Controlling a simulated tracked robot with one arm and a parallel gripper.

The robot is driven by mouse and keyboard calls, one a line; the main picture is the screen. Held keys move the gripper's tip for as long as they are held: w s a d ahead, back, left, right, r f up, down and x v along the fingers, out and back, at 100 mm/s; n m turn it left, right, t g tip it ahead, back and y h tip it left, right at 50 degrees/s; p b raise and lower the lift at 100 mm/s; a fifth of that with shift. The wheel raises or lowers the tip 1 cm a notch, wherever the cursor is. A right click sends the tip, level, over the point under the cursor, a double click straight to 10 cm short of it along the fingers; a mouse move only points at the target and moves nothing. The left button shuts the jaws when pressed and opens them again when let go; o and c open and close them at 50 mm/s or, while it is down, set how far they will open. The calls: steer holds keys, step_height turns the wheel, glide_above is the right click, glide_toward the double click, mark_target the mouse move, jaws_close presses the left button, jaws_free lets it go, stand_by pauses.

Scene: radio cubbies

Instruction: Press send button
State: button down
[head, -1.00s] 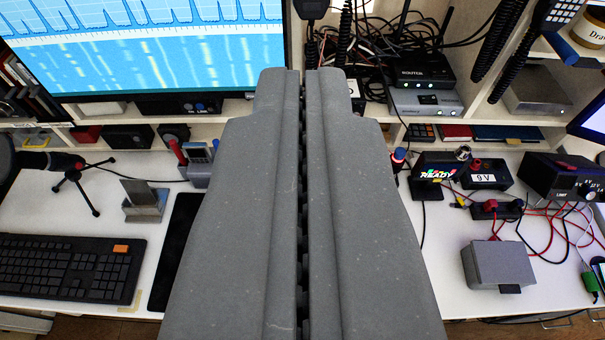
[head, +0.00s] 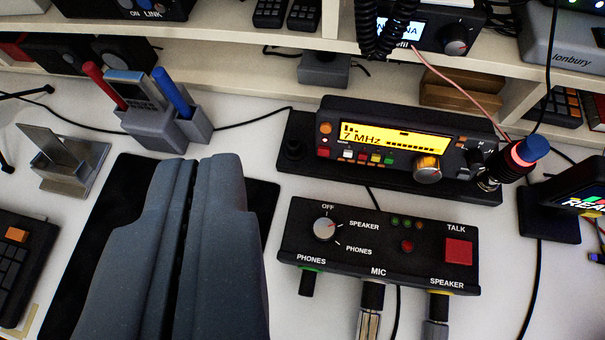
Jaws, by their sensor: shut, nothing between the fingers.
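My gripper (head: 197,163) is shut and empty, in the lower left of the head view above a black mat. A black control box (head: 300,238) stands to its right, apart from it. The box has a square red button (head: 458,251) labelled TALK at its right end. It also has a knob (head: 324,229) with OFF, SPEAKER and PHONES marks, and small lights. I can read no label saying send. Behind the box, a radio (head: 345,118) shows "7 MHz" on a yellow display, with small coloured buttons and an orange-lit knob.
Cables plug into the box's front edge. A dark upright item with a blue top (head: 534,149) stands right of the radio. A grey pen holder (head: 168,132), card stand (head: 58,165) and keyboard (head: 18,270) lie left. Shelves line the back.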

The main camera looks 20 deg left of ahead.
steer(key=shift+g+y, duration=0.5)
steer(key=shift+g, duration=0.4)
steer(key=w+f, duration=0.1)
steer(key=f, duration=1.3)
steer(key=w+d+f, duration=0.1)
steer(key=f, duration=0.6)
steer(key=shift+w+f+p, duration=0.25)
steer(key=shift+w+p, duration=0.05)
steer(key=shift+p, duration=0.1)
steer(key=shift+w, duration=0.1)
